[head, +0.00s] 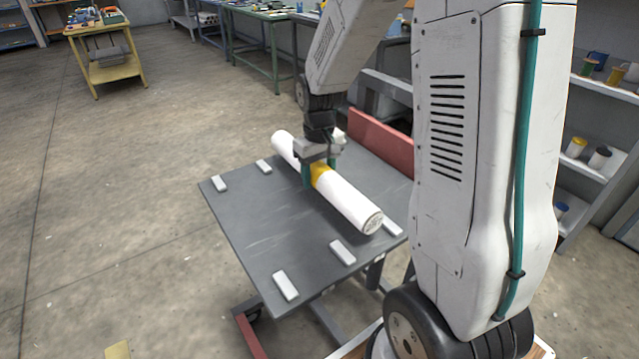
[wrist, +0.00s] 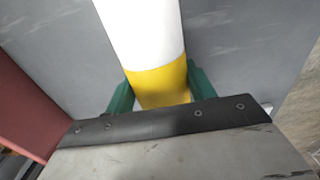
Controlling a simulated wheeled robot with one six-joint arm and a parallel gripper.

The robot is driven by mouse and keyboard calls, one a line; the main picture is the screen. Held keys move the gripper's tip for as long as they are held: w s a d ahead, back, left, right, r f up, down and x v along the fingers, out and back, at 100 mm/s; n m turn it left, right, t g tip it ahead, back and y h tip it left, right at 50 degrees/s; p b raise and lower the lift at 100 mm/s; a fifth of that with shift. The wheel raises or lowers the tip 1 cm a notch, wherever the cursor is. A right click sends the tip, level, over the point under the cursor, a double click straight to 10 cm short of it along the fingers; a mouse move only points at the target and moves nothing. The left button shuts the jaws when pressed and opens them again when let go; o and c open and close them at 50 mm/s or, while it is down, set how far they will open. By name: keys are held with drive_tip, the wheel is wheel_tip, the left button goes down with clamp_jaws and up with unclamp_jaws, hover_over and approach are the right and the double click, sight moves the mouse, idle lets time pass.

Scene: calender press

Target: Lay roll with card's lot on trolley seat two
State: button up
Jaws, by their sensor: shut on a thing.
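A white roll (head: 346,200) with a yellow band is at the right part of the grey trolley top (head: 250,220). My gripper (head: 319,174) is shut on the roll at the yellow band, its green fingers on either side. The wrist view shows the band (wrist: 160,86) between the fingers. The roll's near end is beside a pale block (head: 391,228). I cannot tell whether the roll rests on the trolley or hangs just above it. Other pale blocks (head: 286,286) stand in pairs on the top. No card or seat number is readable.
A red panel (head: 380,142) stands along the trolley's far right edge. Shelves with small pots (head: 600,157) are at the right. A yellow table (head: 100,60) and green benches (head: 258,45) stand at the back. The floor left of the trolley is clear.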

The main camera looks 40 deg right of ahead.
drive_tip(key=shift+f, duration=1.7)
drive_tip(key=shift+f, duration=0.1)
drive_tip(key=o, duration=1.3)
drive_tip(key=shift+c, duration=0.2)
